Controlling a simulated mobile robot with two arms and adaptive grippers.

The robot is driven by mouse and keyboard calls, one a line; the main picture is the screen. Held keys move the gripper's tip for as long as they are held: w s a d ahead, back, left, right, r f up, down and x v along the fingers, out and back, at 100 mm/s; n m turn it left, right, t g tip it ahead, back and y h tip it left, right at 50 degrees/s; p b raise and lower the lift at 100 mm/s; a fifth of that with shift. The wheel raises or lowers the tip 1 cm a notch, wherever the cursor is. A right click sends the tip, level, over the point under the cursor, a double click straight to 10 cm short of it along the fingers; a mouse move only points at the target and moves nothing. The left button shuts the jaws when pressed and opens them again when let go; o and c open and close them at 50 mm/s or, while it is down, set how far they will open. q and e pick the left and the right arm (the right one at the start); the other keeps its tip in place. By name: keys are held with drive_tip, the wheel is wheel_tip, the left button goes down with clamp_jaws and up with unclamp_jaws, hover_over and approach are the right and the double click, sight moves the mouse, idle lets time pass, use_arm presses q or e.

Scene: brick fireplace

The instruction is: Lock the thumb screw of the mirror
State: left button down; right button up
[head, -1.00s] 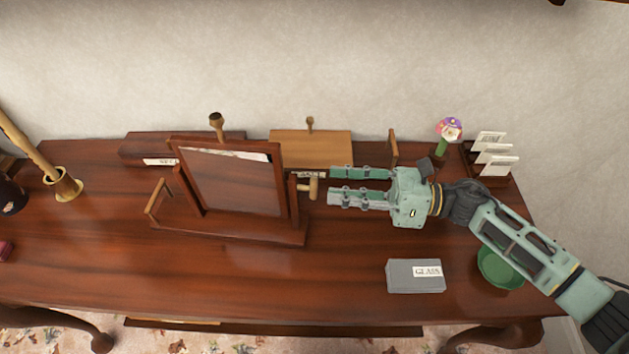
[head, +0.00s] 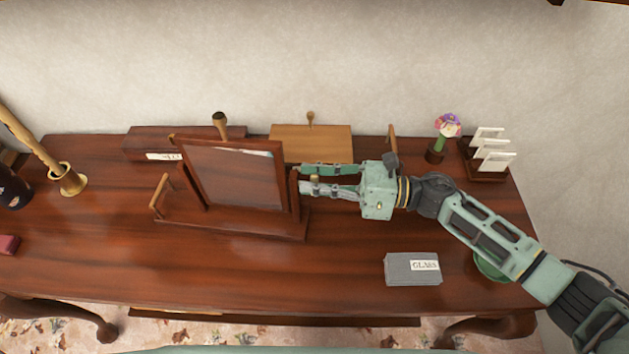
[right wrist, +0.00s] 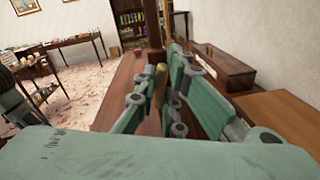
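The mirror (head: 235,178) stands upright on its wooden base, slightly tilted, near the middle of the desk in the head view. Its thumb screw (head: 315,179) juts out at the right post, partly hidden by my fingers. In the right wrist view the thumb screw (right wrist: 159,84) shows as a brown knob between the two green fingers. My right gripper (head: 309,180) is open, with one finger on each side of the screw. I cannot tell if either finger touches it. The right gripper (right wrist: 160,95) also shows in its wrist view. My left gripper is not in view.
A grey box marked GLASS (head: 412,269) lies at the front right. A letter rack (head: 487,172) and a flower pot (head: 436,154) stand at the back right. Wooden boxes (head: 330,145) line the back behind the mirror.

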clamp_jaws()
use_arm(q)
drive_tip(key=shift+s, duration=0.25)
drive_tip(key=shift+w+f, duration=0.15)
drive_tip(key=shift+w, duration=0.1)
use_arm(e)
drive_tip(key=shift+m, duration=0.6)
drive_tip(key=shift+f+m+b, duration=0.1)
drive_tip(key=shift+m+b, duration=0.3)
drive_tip(key=shift+m, duration=0.3)
drive_tip(key=m, duration=0.3)
drive_tip(key=shift+w+m, duration=0.1)
drive_tip(key=shift+m, duration=0.2)
drive_tip(key=m, duration=0.3)
drive_tip(key=shift+m, duration=0.3)
use_arm(q)
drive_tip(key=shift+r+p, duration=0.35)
drive_tip(key=shift+p, duration=0.25)
use_arm(e)
drive_tip(key=m, duration=0.4)
drive_tip(key=shift+f+m, duration=0.1)
drive_tip(key=shift+m, duration=0.6)
